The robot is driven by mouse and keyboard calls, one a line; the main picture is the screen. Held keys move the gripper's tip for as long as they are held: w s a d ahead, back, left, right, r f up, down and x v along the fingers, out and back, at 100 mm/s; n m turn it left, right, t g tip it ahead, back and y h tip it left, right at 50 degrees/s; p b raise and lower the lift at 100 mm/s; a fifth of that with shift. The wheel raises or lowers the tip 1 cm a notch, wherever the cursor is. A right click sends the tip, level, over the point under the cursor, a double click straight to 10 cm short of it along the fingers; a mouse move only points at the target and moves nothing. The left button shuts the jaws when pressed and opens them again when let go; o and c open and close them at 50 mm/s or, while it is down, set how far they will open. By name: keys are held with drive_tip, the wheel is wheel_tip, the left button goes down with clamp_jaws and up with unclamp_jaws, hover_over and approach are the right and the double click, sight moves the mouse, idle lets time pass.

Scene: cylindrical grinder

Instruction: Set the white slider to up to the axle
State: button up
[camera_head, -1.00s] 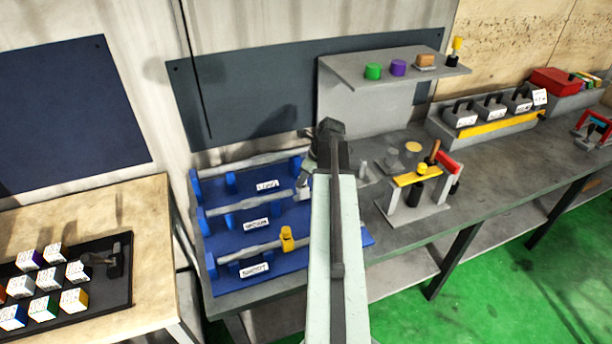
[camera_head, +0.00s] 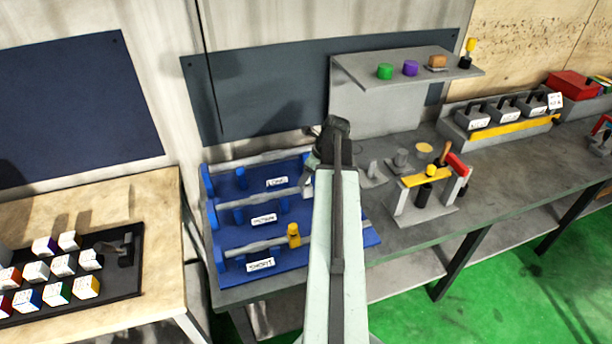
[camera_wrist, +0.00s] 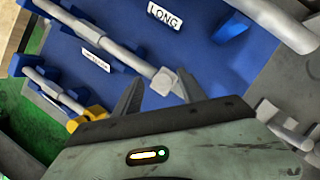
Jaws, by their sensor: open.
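The white slider (camera_wrist: 163,82) is a small pale block on the middle grey axle (camera_wrist: 115,57) in the wrist view, near that axle's right end. My gripper (camera_wrist: 156,84) is open, with a dark finger on either side of the slider. I cannot tell whether a finger touches it. In the head view my gripper (camera_head: 322,155) is over the right side of the blue rack (camera_head: 292,210), and my arm hides the axles' right ends and most or all of the slider. A yellow slider (camera_head: 294,235) sits on the front axle (camera_head: 262,245).
The rack has LONG, middle and SHORT labels. Right of it, a grey stand with a yellow bar (camera_head: 418,178) occupies the bench. A grey shelf (camera_head: 400,67) with several coloured pieces overhangs behind. A black tray (camera_head: 125,285) of boxes lies on the left table.

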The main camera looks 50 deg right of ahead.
drive_tip(key=p+v, duration=0.5)
drive_tip(key=v, duration=0.1)
drive_tip(key=shift+r, duration=0.25)
drive_tip(key=shift+s, duration=0.1)
